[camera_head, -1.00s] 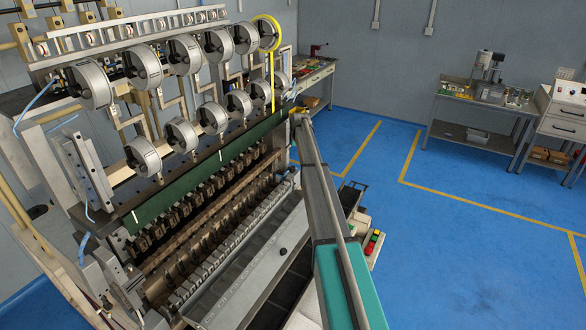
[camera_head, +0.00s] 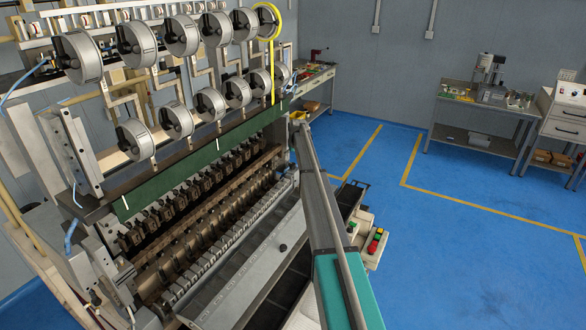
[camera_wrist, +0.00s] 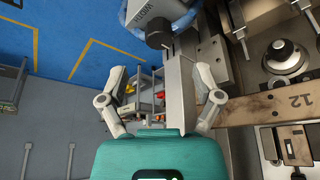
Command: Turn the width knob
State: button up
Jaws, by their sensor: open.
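A long flat metal bar passes between the fingers in the picture, close to the right one. The knob appears beyond the fingertips, apart from them. In the head view my gripper is hardly visible at the far end of my arm, beside the winder's far end.
The coil winder (camera_head: 216,148) fills the left, with rows of metal drums and a green strip. A control box with red, yellow and green buttons (camera_head: 376,240) stands right of my arm. The blue floor (camera_head: 470,255) is clear; benches stand at the back.

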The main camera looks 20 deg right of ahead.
aim_at(292, 163)
jog(key=shift+b+x, duration=2.45)
jog(key=shift+x, duration=0.45)
grip_shut()
